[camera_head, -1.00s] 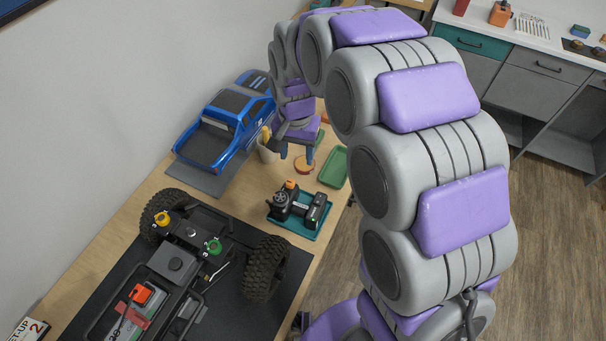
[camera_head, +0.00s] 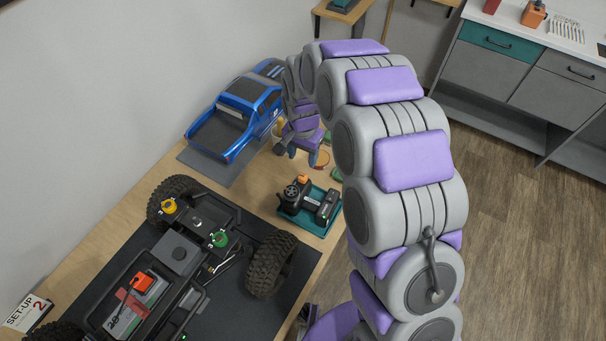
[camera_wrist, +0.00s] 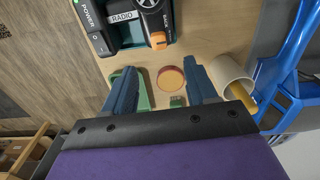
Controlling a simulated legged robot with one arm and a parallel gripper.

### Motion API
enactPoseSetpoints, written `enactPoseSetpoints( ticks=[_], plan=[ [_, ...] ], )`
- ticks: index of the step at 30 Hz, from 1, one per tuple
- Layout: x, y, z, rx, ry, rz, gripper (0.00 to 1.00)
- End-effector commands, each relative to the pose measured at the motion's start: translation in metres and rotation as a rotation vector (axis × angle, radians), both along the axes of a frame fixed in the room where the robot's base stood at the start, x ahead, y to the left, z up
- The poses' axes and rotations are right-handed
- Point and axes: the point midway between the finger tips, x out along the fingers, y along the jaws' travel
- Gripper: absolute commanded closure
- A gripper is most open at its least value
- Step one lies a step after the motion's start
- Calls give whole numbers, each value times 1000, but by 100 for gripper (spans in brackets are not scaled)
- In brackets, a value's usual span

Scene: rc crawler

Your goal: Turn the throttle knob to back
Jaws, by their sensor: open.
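The radio (camera_head: 312,207) is a dark transmitter in a teal tray (camera_head: 316,226) on the wooden bench. It also shows at the top of the wrist view, with the labels RADIO, POWER and BACK. The knob shows as an orange spot in the head view (camera_head: 303,180). My gripper (camera_wrist: 160,72) is open and empty, its two blue fingers apart. The fingertips point towards the radio, and the knob appears beyond them. In the head view my gripper (camera_head: 314,160) is partly hidden by my arm.
A beige cup (camera_wrist: 230,72) with a yellow item stands beside the right finger. A round orange-rimmed disc (camera_wrist: 171,79) and a green tray (camera_wrist: 145,95) lie near the fingers. A blue truck body (camera_head: 238,112) and a crawler chassis (camera_head: 185,250) occupy the bench.

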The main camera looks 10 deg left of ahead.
Motion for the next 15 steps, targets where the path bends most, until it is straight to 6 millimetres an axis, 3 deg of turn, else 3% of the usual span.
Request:
enactPoseSetpoints(
  ticks=[6, 15],
  plan=[
    [-2, -1, -47, -2, 6, 1, 43],
    [-1, -1, -87, 0, 2, 1, 43]
  ],
)
